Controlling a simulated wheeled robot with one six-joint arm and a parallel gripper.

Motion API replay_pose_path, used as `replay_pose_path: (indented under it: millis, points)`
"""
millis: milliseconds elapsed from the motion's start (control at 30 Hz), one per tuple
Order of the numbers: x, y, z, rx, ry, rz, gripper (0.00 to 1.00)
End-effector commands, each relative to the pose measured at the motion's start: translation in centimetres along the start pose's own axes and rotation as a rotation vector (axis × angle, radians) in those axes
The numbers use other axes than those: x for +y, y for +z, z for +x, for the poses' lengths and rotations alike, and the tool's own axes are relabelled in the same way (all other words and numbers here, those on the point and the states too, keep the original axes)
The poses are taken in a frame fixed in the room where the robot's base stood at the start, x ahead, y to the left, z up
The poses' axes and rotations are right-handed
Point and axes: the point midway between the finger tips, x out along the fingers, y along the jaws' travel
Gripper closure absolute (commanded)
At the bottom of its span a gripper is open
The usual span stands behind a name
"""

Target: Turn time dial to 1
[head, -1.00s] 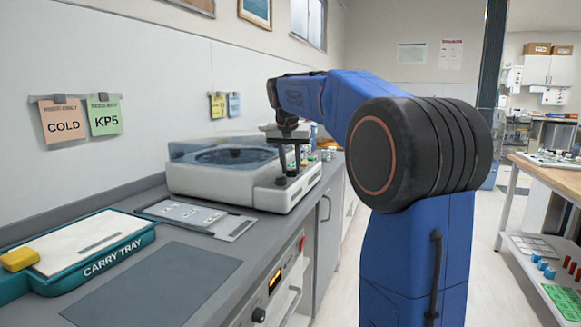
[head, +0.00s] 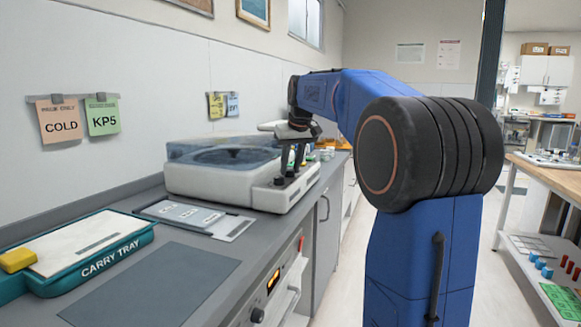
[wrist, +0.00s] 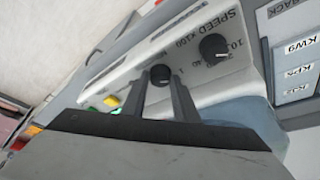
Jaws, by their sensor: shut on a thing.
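The time dial (wrist: 160,75) is a small dark knob on the sloping front panel of the white centrifuge (head: 226,187). Its own label is mostly hidden, so I cannot read its setting; a printed "1" shows just right of it. My gripper (wrist: 161,80) is shut on this dial, one finger on each side. In the head view my gripper (head: 287,176) reaches down to the right front of the centrifuge, with the dial hidden by the fingers.
A second black knob (wrist: 213,47), beside the word SPEED, sits close by on the panel. Yellow (wrist: 112,101) and green (wrist: 89,111) buttons lie on its other side. A label card (head: 186,214) and a teal carry tray (head: 118,260) lie on the counter.

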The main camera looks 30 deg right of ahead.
Motion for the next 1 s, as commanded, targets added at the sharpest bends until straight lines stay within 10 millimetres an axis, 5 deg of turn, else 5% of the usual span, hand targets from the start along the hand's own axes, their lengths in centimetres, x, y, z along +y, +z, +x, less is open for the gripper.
replay_pose_path:
  millis: [367,400,467,833,1000]
  points:
    - [0.0,0.1,0.1,-0.003,-0.002,-0.006,0.96]
    - [0.0,0.1,0.1,-0.003,-0.002,-0.006,0.71]
    - [0.0,0.1,0.1,-0.003,-0.002,-0.005,0.57]
    - [0.0,0.0,-0.2,-0.001,-0.001,-0.005,0.55]
    - [0.0,0.0,-2.1,0.002,-0.001,-0.005,0.55]
